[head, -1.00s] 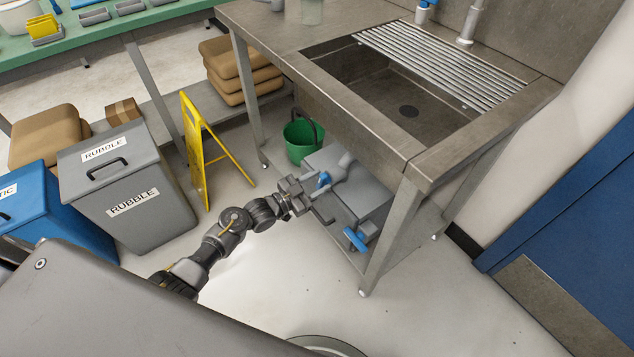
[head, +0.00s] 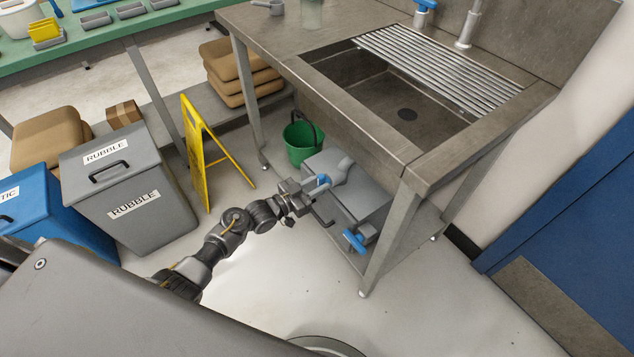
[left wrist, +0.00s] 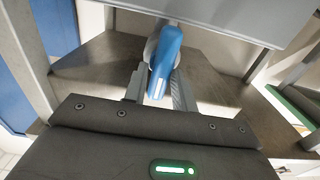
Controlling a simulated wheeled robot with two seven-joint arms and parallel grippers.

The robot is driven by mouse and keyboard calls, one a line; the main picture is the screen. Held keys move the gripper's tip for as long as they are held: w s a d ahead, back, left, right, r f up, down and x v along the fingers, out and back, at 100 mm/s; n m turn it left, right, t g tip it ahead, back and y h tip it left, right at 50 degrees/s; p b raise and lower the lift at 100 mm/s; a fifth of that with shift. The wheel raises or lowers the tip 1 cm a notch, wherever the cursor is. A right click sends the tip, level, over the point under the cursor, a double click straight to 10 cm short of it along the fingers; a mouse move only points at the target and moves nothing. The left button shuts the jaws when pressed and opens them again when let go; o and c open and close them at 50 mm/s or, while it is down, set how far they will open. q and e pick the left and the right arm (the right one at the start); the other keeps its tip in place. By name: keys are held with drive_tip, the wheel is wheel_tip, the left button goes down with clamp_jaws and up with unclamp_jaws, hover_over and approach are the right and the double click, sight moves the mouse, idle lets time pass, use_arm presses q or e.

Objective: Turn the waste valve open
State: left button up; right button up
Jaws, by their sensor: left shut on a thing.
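The grey box (head: 345,187) under the sink has a grey pipe on top and two blue valve handles. My left gripper (head: 319,197) is at the upper blue handle (head: 321,184), on the box's near left side, and is shut on it. In the left wrist view this blue handle (left wrist: 165,62) lies between the two fingers (left wrist: 158,85). The lower blue handle (head: 354,240) is free, low at the front of the box. No label shows which one is the waste valve. My right gripper is out of view.
The steel sink table (head: 409,160) overhangs the box, with a leg (head: 384,240) to the right of the handles. A green bucket (head: 300,146) stands behind my gripper. A yellow folding sign (head: 197,165) and grey rubble bin (head: 135,200) stand left. The floor in front is clear.

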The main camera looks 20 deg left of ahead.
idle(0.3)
use_arm(q)
drive_tip(key=o, duration=0.8)
drive_tip(key=shift+s+a, duration=0.1)
